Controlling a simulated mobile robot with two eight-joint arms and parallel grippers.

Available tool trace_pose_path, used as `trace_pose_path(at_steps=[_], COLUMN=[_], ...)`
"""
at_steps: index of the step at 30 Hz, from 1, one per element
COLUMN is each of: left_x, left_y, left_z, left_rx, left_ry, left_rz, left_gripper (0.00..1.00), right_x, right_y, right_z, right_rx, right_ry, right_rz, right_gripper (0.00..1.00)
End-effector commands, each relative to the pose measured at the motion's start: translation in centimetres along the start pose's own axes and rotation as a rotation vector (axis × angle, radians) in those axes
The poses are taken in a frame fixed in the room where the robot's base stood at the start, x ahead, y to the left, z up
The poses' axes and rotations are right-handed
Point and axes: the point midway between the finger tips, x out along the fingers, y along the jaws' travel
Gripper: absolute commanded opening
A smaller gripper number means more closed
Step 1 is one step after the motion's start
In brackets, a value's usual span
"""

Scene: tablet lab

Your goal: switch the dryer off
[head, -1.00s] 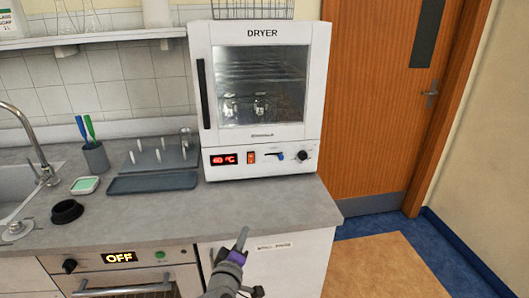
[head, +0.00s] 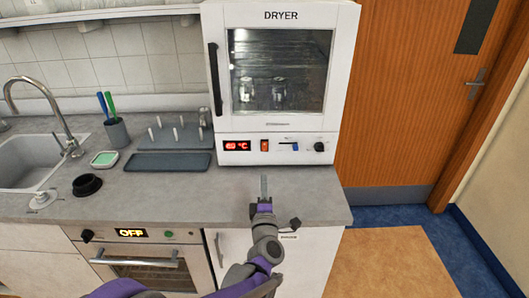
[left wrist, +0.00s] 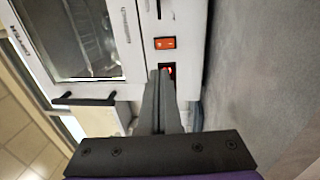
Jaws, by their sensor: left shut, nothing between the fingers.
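The white dryer (head: 284,128) stands on the grey worktop, with its glass door shut. Its front panel carries a lit red display (head: 237,146), an orange-red rocker switch (head: 264,145), a blue lever (head: 295,146) and a black knob (head: 319,147). My left gripper (head: 264,184) is shut and empty, pointing at the panel from in front, a little below the switch. In the left wrist view the fingers (left wrist: 162,90) end close to the display and partly hide it. The switch (left wrist: 165,43) shows clear just beyond the fingertips. My right gripper is out of view.
A grey tray (head: 170,164), a peg rack (head: 178,137) and a cup with brushes (head: 117,132) stand left of the dryer. Below the worktop is an oven with an OFF display (head: 131,232). The worktop before the dryer is clear.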

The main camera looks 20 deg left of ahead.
Motion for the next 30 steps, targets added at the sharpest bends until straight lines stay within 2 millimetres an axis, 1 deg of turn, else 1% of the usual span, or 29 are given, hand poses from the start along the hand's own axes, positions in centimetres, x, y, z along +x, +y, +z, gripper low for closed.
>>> trace_pose_path(at_steps=[4, 7, 15, 21, 25, 30], left_x=[0.9, 2.3, 8.1, 11.8, 13.2, 14.0], left_y=[0.0, 0.1, 0.1, 0.1, 0.1, 0.1], left_z=[0.0, -0.1, 0.0, 0.0, 0.0, 0.0], left_rx=[0.001, 0.001, 0.002, 0.002, 0.001, 0.001], left_ry=[0.001, 0.001, 0.001, 0.0, 0.0, -0.001], left_rz=[0.0, 0.0, 0.0, 0.0, 0.0, 0.0], left_gripper=[0.0, 0.0, 0.0, 0.0, 0.0, 0.0], right_x=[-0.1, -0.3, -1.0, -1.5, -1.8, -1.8], right_y=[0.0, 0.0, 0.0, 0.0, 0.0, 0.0], right_z=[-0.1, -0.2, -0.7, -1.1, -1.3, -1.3], right_rx=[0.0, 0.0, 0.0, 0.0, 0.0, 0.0], right_ry=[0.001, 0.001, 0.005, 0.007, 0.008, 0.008], right_rz=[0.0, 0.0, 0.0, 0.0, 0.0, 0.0], right_gripper=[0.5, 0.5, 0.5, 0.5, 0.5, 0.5])
